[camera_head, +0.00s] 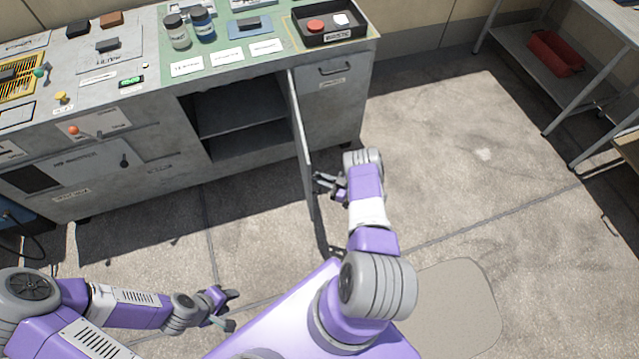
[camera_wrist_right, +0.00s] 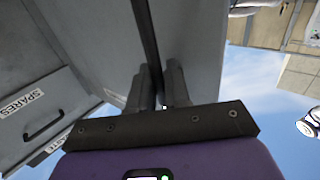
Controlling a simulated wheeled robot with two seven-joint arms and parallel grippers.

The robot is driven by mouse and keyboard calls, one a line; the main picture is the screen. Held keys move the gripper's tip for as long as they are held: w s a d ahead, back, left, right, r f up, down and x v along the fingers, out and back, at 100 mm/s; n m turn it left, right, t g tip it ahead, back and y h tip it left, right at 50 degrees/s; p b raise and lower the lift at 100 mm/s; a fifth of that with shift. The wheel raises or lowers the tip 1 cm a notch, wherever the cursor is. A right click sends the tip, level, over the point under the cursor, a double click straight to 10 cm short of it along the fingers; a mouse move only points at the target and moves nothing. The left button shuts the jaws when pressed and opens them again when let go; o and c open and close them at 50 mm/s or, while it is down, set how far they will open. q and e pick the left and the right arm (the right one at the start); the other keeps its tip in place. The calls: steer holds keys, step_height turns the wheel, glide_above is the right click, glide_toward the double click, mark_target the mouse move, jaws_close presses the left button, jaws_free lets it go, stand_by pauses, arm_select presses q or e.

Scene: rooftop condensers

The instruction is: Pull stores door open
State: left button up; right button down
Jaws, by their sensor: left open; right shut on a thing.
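The stores door (camera_head: 298,115) is a grey panel standing swung out from the bench front, seen nearly edge-on in the head view. Beside it the cupboard opening (camera_head: 240,105) shows a dark interior with a shelf. My right gripper (camera_head: 322,184) is at the door's outer part, on its right side. In the right wrist view the fingers (camera_wrist_right: 160,90) are closed around a narrow dark part of the door (camera_wrist_right: 190,35); whether this is edge or handle I cannot tell. My left gripper (camera_head: 226,308) is open and empty, low over the floor, apart from the bench.
The bench top (camera_head: 155,75) holds jars, a black tray (camera_head: 330,25) and small parts. A drawer labelled SPARES (camera_wrist_right: 45,115) shows left in the wrist view. A rack with a red bin (camera_head: 556,53) stands at right. Floor between is clear.

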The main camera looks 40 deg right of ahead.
steer(key=shift+s+d+f+y, duration=0.1)
steer(key=shift+s+d+y, duration=0.15)
steer(key=shift+d, duration=0.3)
steer(key=c, duration=1.3)
jaws_free()
steer(key=shift+w, duration=0.1)
steer(key=p+v, duration=0.1)
steer(key=v, duration=0.6)
steer(key=shift+s+d, duration=0.2)
steer(key=shift+s, duration=0.1)
